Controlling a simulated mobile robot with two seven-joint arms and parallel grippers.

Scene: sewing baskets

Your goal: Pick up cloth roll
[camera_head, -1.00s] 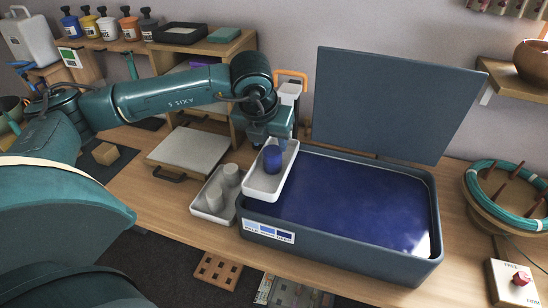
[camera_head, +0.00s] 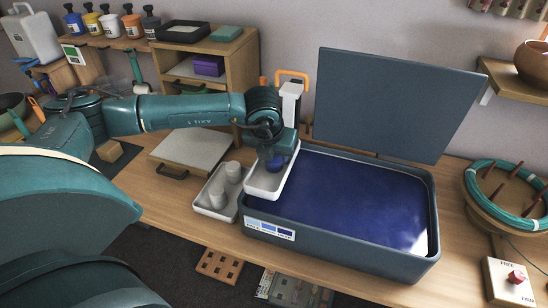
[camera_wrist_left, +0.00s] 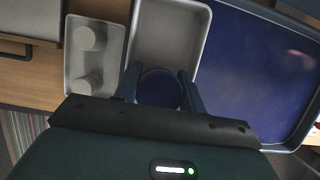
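The cloth roll I take to be the dark blue one (camera_head: 275,164), standing upright in a long white tray (camera_head: 262,188) at the left edge of the blue vat. My left gripper (camera_head: 279,158) reaches down over it and hides part of it. In the left wrist view, the blue roll's round top (camera_wrist_left: 160,88) lies between the two fingers (camera_wrist_left: 160,80), one close on each side. Whether the fingers press on it cannot be told. The roll is still in the tray. My right gripper is out of view.
A grey tray (camera_head: 206,198) with two pale grey rolls (camera_head: 232,171) stands just left of the white tray. The vat of dark blue liquid (camera_head: 350,200) has its lid (camera_head: 390,105) raised behind it. A grey board (camera_head: 195,148) lies further left.

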